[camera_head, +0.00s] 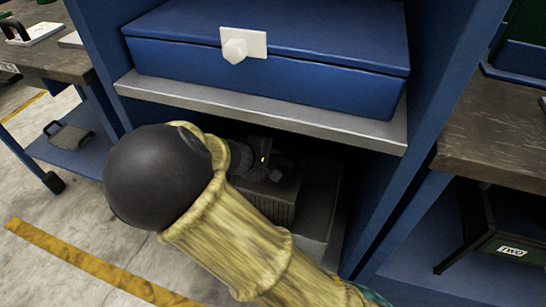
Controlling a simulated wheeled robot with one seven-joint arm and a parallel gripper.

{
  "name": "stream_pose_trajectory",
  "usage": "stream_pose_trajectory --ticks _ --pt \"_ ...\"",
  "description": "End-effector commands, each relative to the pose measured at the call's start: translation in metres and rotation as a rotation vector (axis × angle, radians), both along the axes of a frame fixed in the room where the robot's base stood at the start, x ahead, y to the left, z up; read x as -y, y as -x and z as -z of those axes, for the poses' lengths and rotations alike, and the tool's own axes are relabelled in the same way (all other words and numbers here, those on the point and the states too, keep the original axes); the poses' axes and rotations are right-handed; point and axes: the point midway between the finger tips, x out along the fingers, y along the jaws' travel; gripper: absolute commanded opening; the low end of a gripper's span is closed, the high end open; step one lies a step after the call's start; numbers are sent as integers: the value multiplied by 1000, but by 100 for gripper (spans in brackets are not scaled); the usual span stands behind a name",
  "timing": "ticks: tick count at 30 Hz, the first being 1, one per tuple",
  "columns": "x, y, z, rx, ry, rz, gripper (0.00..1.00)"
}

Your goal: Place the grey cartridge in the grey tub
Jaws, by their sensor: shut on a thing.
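My gripper (266,170) is a small dark shape inside the shaded lower compartment of the blue cabinet, partly hidden behind my arm. It is shut on a small grey thing, which looks like the grey cartridge, though shadow and the gripper hide most of it. A grey box with a ribbed side (283,208), which looks like the grey tub, stands just below my gripper. My arm covers its left and lower part. I cannot tell whether the held thing is above the tub's opening or inside it.
A metal-edged shelf (270,118) with a blue case (270,70) is close above my gripper. The cabinet's right wall (395,215) bounds the compartment. A workbench (495,135) stands right; another bench (55,62) and a lower shelf stand left.

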Motion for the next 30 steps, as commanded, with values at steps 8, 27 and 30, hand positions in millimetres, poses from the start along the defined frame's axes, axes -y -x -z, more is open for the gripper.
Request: stream_pose_trajectory --ticks 8,27,30 --pt "1 -1 5 2 1 2 0" --pt "2 0 4 1 0 4 44" --pt "2 0 -2 1 0 3 44"
